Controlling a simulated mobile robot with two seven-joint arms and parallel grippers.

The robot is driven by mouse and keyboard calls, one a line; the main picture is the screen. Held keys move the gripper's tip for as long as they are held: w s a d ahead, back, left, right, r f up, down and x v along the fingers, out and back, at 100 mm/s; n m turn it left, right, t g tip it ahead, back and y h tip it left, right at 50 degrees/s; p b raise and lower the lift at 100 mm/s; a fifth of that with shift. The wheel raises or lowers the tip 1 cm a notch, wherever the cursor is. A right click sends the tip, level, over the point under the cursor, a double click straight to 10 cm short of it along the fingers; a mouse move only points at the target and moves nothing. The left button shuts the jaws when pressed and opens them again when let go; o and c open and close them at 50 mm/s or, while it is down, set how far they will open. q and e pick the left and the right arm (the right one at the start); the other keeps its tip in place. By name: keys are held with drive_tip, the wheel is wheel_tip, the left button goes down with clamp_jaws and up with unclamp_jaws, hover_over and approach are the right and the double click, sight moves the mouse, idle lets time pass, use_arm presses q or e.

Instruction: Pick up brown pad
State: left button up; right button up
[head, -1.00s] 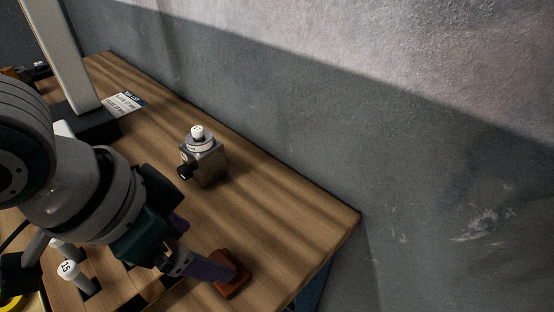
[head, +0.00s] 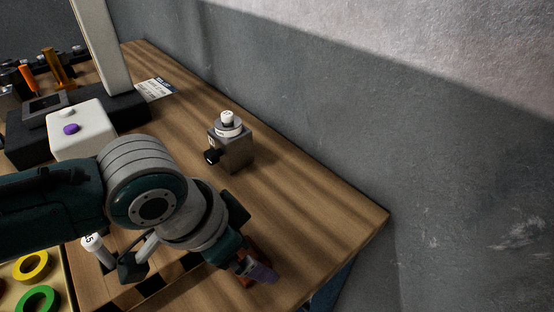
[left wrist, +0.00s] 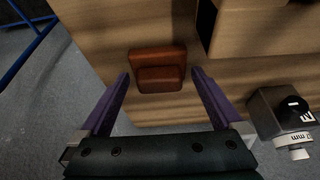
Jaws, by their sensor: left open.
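The brown pad (left wrist: 160,70) lies on the wooden table in the left wrist view, a reddish-brown block with a raised or stepped face. My left gripper (left wrist: 160,82) is open, with its two purple fingers on either side of the pad and a gap to each side. In the head view the left gripper (head: 257,272) is over the pad (head: 250,258) near the table's right corner and hides most of it. Whether the fingers are down at the pad's height is hard to tell. My right gripper is not in view.
A grey metal block with a white-topped cylinder (head: 231,150) stands near the wall edge. A wooden rack with a numbered white peg (head: 94,248) and a tray with yellow and green rings (head: 33,266) are at lower left. A white box (head: 80,130) stands behind.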

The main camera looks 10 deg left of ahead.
use_arm(q)
drive_tip(key=c, duration=1.2)
drive_tip(key=shift+r, duration=0.1)
drive_tip(key=shift+r, duration=0.6)
wheel_tip(320, 180, up, 19)
drive_tip(key=p, duration=0.3)
drive_tip(key=shift+f, duration=0.1)
